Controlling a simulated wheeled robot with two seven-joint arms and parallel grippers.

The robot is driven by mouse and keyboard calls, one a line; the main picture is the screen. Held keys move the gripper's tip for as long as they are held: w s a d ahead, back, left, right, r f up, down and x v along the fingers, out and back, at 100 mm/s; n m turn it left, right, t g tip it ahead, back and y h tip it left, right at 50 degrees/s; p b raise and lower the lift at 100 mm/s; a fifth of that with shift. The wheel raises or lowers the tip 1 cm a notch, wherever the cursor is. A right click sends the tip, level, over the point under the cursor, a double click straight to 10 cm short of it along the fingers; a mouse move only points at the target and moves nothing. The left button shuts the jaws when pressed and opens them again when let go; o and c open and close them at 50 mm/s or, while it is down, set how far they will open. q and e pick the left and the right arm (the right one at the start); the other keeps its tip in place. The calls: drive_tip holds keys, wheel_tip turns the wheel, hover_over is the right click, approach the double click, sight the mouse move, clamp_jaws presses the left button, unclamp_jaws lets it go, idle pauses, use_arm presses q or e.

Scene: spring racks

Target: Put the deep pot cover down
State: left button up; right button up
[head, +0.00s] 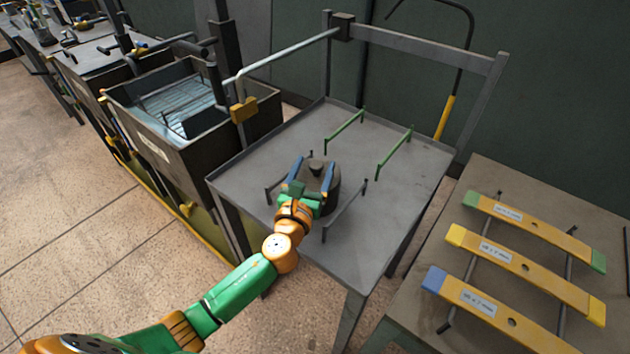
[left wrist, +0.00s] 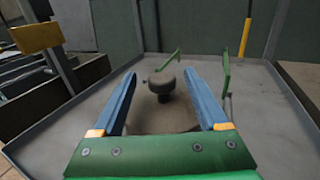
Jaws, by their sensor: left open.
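The deep pot cover (head: 333,190) is a dark round piece with a knob on top, and it rests on the grey metal table. My left gripper (head: 313,174) is over it, with its two blue fingers spread apart on either side of the knob. In the left wrist view the knob (left wrist: 163,82) stands between the open fingers (left wrist: 165,95), touching neither. The cover's top (left wrist: 165,118) shows below the knob; its near part is hidden by the gripper's green body. My right gripper is not in view.
The grey table (head: 265,160) carries green rails (head: 393,152) at the back and dark rails (head: 345,212) near the cover. A sink (head: 190,120) stands left. At right, a bench (head: 480,185) holds several labelled yellow bars (head: 520,265).

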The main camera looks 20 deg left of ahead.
use_arm(q)
drive_tip(key=shift+w+d, duration=0.1)
drive_tip(key=shift+w, duration=0.55)
drive_tip(key=shift+s, duration=0.1)
clamp_jaws()
idle(0.8)
